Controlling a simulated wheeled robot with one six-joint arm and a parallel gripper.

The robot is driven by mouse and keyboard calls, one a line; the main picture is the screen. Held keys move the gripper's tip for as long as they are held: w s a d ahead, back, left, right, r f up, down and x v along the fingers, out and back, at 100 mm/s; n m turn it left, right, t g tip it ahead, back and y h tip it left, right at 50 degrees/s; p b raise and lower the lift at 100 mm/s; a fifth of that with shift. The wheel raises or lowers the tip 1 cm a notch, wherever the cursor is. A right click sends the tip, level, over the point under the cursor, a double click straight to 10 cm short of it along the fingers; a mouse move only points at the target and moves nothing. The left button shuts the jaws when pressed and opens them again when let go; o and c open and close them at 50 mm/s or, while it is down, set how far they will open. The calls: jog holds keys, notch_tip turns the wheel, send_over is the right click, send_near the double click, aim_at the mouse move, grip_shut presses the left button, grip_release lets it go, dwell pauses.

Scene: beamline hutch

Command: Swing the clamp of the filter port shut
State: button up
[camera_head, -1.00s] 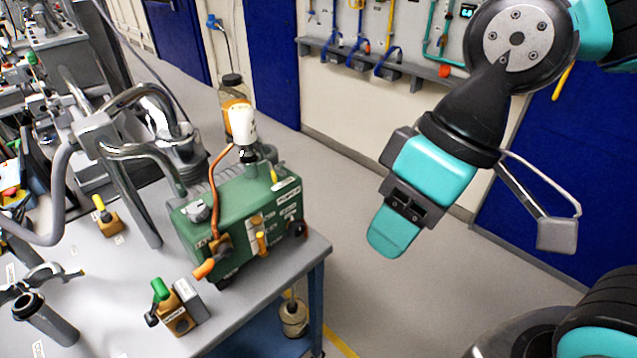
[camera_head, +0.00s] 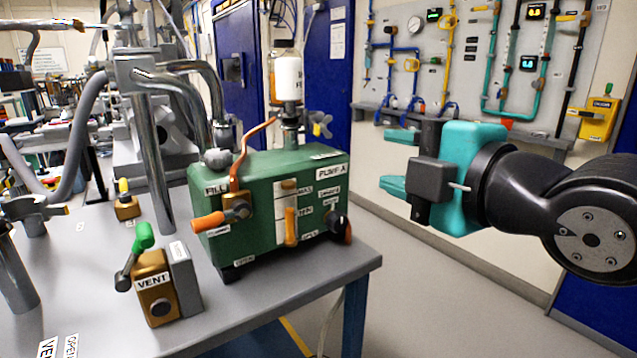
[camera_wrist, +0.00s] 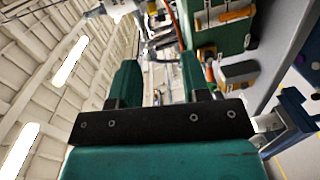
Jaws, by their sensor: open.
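The green pump (camera_head: 270,200) stands on the bench in the head view, and part of it shows in the wrist view (camera_wrist: 216,22). A small clamp with a wing-shaped end (camera_head: 320,124) sticks out to the right of this port. Whether its band is closed around the joint is too small to tell. My gripper (camera_head: 396,160) is open and empty, right of the clamp and apart from it, with fingers pointing left. Both fingers also show in the wrist view (camera_wrist: 162,82).
A brown VENT block (camera_head: 155,286) with a green-handled lever stands in front of the pump. An orange-handled lever (camera_head: 209,222) is on the pump's front. Metal pipes (camera_head: 155,150) rise at left. Open floor lies right of the bench (camera_head: 340,268).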

jog(key=n, duration=0.1)
jog(key=p, duration=1.4)
send_near(317, 125)
jog(key=shift+y, duration=0.4)
jog(key=p+x, duration=0.4)
jog(key=x, duration=0.1)
jog(key=p+x, duration=0.2)
jog(key=shift+w+a+f, duration=0.1)
jog(key=shift+w+f, duration=0.25)
jog(key=shift+w, duration=0.05)
jog(key=shift+p+x, duration=0.85)
jog(key=shift+x, duration=0.05)
jog(key=shift+w+f, duration=0.1)
jog(key=shift+f, duration=0.15)
